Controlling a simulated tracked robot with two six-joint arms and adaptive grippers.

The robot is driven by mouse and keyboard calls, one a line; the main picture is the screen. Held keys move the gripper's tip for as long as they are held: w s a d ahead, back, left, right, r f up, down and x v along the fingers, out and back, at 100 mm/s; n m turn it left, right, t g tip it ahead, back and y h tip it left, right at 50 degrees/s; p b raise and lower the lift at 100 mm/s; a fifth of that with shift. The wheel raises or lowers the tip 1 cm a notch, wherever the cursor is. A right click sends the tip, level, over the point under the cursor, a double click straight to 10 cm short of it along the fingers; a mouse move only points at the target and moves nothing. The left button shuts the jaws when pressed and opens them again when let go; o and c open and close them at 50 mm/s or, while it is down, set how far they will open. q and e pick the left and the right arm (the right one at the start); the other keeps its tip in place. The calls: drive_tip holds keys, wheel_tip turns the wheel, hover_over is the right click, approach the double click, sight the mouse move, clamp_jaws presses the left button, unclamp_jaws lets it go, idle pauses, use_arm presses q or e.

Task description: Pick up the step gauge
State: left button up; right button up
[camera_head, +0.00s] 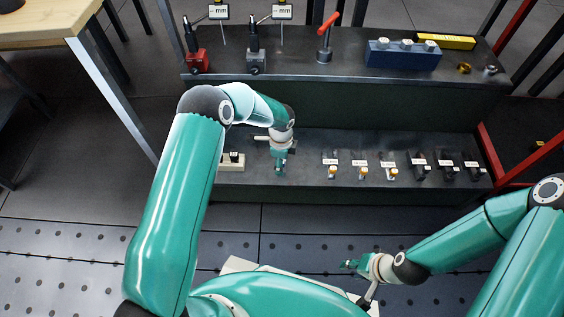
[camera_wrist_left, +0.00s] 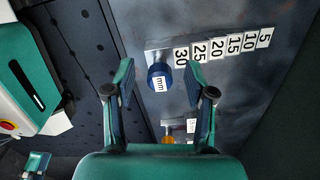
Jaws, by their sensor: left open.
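The step gauge (camera_wrist_left: 220,48) lies on the dark lower shelf in the left wrist view, a row of stepped blocks marked 30 down to 5. A blue round knob (camera_wrist_left: 158,76) marked "mm" is at its 30 end. In the head view, only part of the gauge (camera_head: 233,158) shows beside my left arm. My left gripper (camera_wrist_left: 160,85) is open, its fingers on either side of the knob in the picture; contact cannot be told. It points down over the shelf in the head view (camera_head: 280,166). My right gripper (camera_head: 352,265) is away over the floor, its jaws unclear.
Several small labelled parts (camera_head: 360,168) stand in a row right of the gauge on the lower shelf (camera_head: 310,187). The upper shelf holds two dial stands (camera_head: 197,60) (camera_head: 256,60), a red-handled tool (camera_head: 326,45) and a blue block (camera_head: 403,56). A wooden table (camera_head: 45,22) stands left.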

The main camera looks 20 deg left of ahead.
use_arm(q)
drive_tip(key=shift+c, duration=0.4)
clamp_jaws()
drive_tip(key=shift+r, duration=0.1)
